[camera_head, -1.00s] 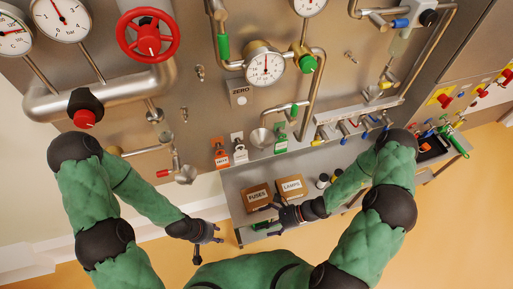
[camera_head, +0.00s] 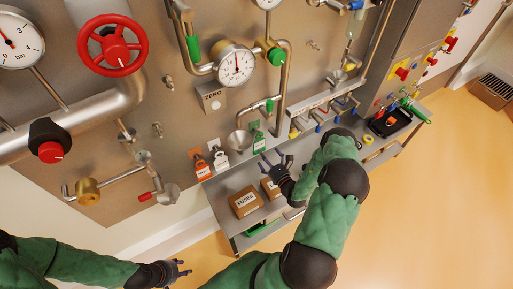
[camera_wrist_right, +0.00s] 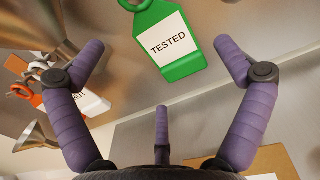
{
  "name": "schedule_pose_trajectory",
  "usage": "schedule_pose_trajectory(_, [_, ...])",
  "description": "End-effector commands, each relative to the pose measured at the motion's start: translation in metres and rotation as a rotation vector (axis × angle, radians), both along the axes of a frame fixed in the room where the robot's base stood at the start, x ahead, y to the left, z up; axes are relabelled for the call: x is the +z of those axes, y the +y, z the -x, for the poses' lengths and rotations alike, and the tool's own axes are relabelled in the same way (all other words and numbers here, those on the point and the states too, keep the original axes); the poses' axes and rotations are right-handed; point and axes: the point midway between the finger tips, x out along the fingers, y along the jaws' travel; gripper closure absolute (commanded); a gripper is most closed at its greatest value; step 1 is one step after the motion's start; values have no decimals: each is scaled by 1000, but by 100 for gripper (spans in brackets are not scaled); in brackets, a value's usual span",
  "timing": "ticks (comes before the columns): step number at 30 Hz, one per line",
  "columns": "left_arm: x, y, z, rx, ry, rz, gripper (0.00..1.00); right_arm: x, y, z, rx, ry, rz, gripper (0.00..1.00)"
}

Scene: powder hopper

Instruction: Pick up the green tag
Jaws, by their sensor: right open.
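The green tag (camera_head: 260,143) hangs on the steel panel, at the right end of a row of tags. In the right wrist view the green tag (camera_wrist_right: 167,44) has a white label reading TESTED and hangs by a green loop. My right gripper (camera_head: 273,163) is just below the tag in the head view. In the right wrist view its purple fingers (camera_wrist_right: 160,62) are spread, with the tag ahead of them and above, not touching. My left gripper (camera_head: 181,272) is low at the left, away from the panel; its fingers look spread and empty.
An orange tag (camera_head: 200,164) and a white tag (camera_head: 219,158) hang left of the green one, near a metal funnel (camera_head: 240,140). Below, a grey shelf (camera_head: 222,190) holds a FUSES box (camera_head: 245,201) and another box. Pipes, a gauge (camera_head: 235,65) and valves surround the area.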

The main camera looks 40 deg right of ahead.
Motion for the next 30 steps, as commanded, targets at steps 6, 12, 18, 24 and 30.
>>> schedule_pose_trajectory(6, [-5,0,0,0,0,0,60,-1,-1,-20,3,0,-2,0])
schedule_pose_trajectory(12, [-13,0,0,0,0,0,60,-5,0,-39,6,0,-1,0])
schedule_pose_trajectory(18, [-21,0,0,0,0,0,60,-7,-2,-65,5,0,-1,0])
schedule_pose_trajectory(24, [-22,0,0,0,0,0,60,-6,-3,-73,3,2,-2,0])
schedule_pose_trajectory(30, [-22,0,0,0,0,0,60,-5,-3,-72,3,2,-2,14])
